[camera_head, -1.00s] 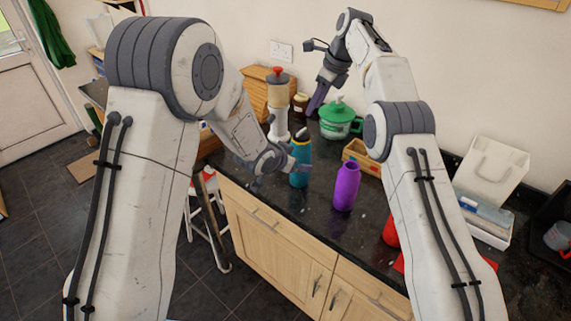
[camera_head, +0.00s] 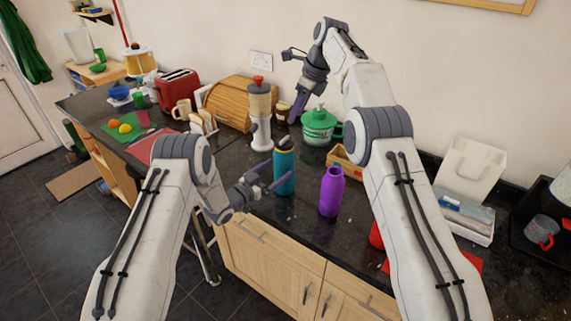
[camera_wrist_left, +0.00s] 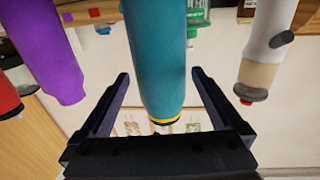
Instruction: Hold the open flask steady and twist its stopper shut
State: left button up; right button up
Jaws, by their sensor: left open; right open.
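A teal flask (camera_head: 284,174) with a dark top and a yellow ring stands upright on the dark counter. My left gripper (camera_head: 274,175) is open just left of it. In the left wrist view, the teal flask (camera_wrist_left: 155,50) appears upside down, between and beyond the spread fingers of my left gripper (camera_wrist_left: 160,76); I see no grip on it. A purple bottle (camera_head: 331,193) with a narrow neck and no visible cap stands to its right. My right gripper (camera_head: 297,110) is open and empty, pointing down above the back of the counter near the green pot.
A white dispenser with a red top (camera_head: 260,120) stands behind left of the teal flask. The green pot (camera_head: 319,126) and a wooden tray (camera_head: 345,163) are behind right. A red item (camera_head: 376,236) is partly hidden by my right arm. Counter in front is clear.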

pick_arm(q)
jog(key=x, duration=0.7)
jog(key=shift+w+d, duration=0.2)
jog(key=c, duration=1.5)
pick_arm(e)
jog(key=shift+c, duration=0.7)
jog(key=n+t+h, duration=0.2)
jog(key=n+h, duration=0.4)
jog(key=n, duration=1.1)
send_near(284, 139)
jog(key=x, duration=0.7)
jog(key=shift+w+d+f, duration=0.1)
jog(key=shift+w+f, duration=0.05)
jog(key=shift+f, duration=0.25)
